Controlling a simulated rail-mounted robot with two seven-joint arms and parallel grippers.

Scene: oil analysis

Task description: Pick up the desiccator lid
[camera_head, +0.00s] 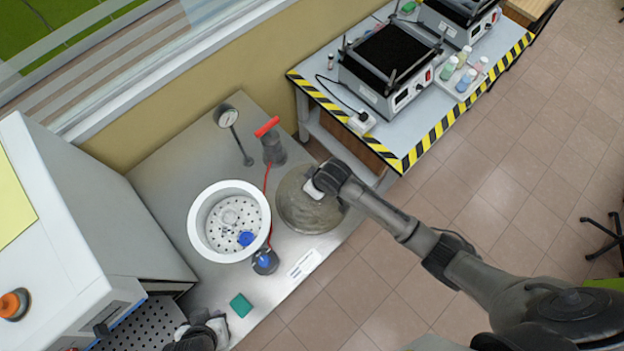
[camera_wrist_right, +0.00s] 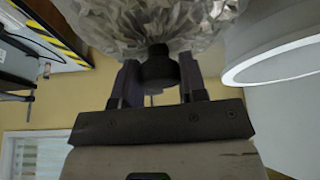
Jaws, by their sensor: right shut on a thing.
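The desiccator lid (camera_head: 300,207) is a round, see-through dome to the right of the white desiccator bowl (camera_head: 197,222). In the right wrist view the faceted glass of the lid (camera_wrist_right: 150,22) fills the top, with its dark knob (camera_wrist_right: 159,66) between my fingers. My right gripper (camera_wrist_right: 159,78) is shut on that knob; in the head view it is over the lid and mostly hidden by the wrist. I cannot tell whether the lid touches the counter. My left gripper (camera_head: 205,332) is low at the counter's front left, its fingers unclear.
A striped-edge table (camera_head: 430,115) is at upper right.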

